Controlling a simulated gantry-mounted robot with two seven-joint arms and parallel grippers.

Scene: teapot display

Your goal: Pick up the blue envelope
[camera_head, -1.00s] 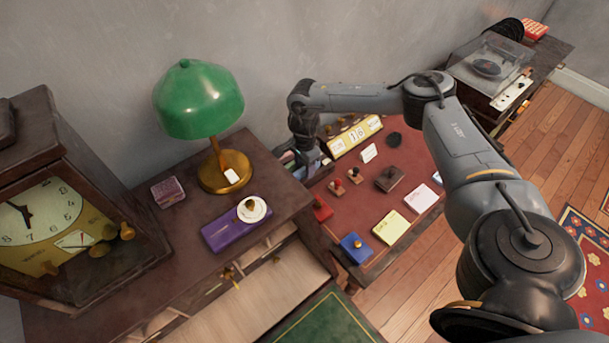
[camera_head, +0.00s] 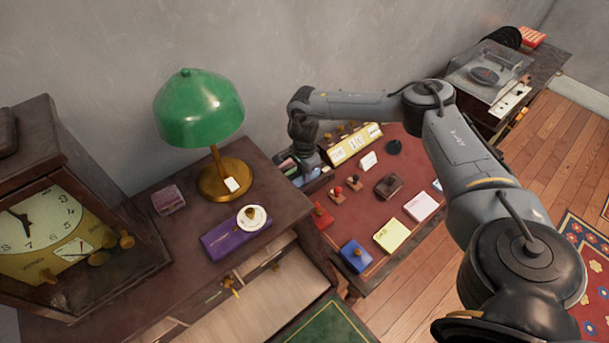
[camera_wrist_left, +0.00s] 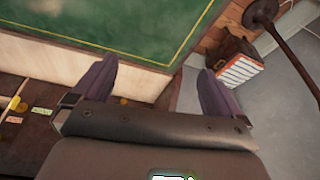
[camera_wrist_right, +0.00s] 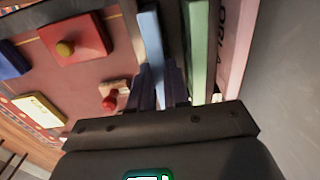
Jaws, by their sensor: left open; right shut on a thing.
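The blue envelope (camera_wrist_right: 151,42) stands upright in the right wrist view, beside a green one (camera_wrist_right: 197,50) and a pink one with lettering (camera_wrist_right: 233,45). My right gripper (camera_wrist_right: 161,85) is shut on the blue envelope; its fingers hide part of the lower edge. In the head view my right gripper (camera_head: 303,155) is at the envelope rack (camera_head: 318,178) at the left end of the red-topped desk, and the grasp is too small to see there. My left gripper (camera_wrist_left: 160,82) is open and empty in its wrist view, and is out of the head view.
The green lamp (camera_head: 198,108), purple box (camera_head: 225,240) and clock (camera_head: 45,220) stand on the left cabinet. The calendar (camera_head: 350,146), stamps and note pads (camera_head: 391,235) are on the desk beside the rack. A wall is close behind.

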